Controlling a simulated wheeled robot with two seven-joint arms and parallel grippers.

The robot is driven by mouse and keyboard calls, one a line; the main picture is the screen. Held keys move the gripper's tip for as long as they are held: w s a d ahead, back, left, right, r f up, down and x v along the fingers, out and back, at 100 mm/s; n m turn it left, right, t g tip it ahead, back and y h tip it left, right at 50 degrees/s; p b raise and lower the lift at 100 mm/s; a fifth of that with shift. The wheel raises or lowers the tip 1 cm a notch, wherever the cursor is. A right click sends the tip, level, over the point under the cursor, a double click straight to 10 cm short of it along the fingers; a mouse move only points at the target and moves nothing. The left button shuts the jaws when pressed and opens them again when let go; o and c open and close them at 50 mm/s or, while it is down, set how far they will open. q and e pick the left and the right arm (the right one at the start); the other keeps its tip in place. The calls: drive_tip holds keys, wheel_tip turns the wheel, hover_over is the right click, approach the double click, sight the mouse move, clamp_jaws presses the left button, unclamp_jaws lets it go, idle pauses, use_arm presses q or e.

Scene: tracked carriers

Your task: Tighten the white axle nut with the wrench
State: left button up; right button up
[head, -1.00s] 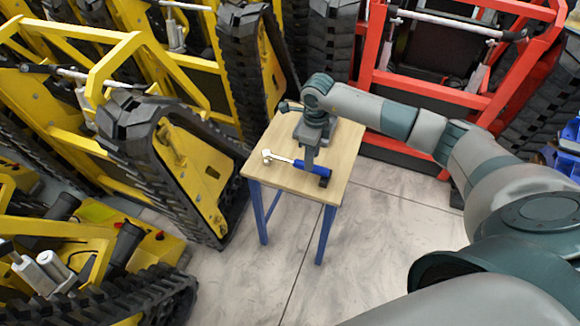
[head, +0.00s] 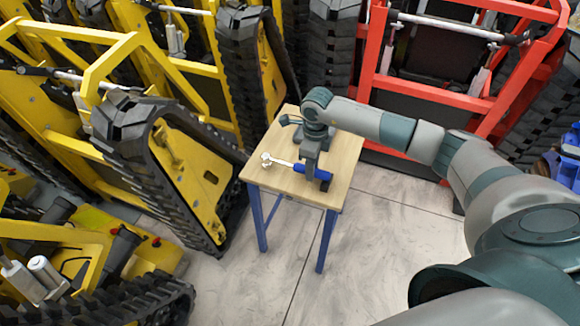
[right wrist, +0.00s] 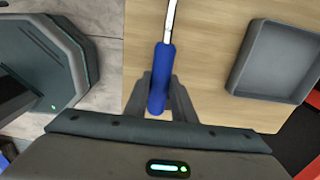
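The wrench lies over the small wooden-topped table (head: 342,152), its bright metal head (head: 266,160) to the left and its blue handle (head: 320,172) to the right. My right gripper (head: 309,170) points down at the handle. In the right wrist view, the gripper's fingers (right wrist: 161,82) sit close against both sides of the blue handle (right wrist: 163,58) and look shut on it. I cannot tell whether the wrench is lifted off the tabletop. I cannot make out the white axle nut in either view. My left gripper is not in view.
A grey tray (right wrist: 280,62) stands on the table beside the wrench. Yellow tracked carriers (head: 190,165) crowd the left, close to the table. A red carrier frame (head: 420,88) stands behind it at the right. The floor (head: 370,235) in front of the table is clear.

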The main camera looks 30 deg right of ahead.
clamp_jaws()
drive_tip(key=shift+r, duration=0.1)
drive_tip(key=shift+w+r, duration=0.1)
drive_tip(key=shift+r, duration=0.05)
drive_tip(key=shift+r+p, duration=2.1)
drive_tip(key=shift+r, duration=1.2)
wheel_tip(320, 180, up, 8)
drive_tip(key=p, duration=0.4)
drive_tip(key=shift+p, duration=0.3)
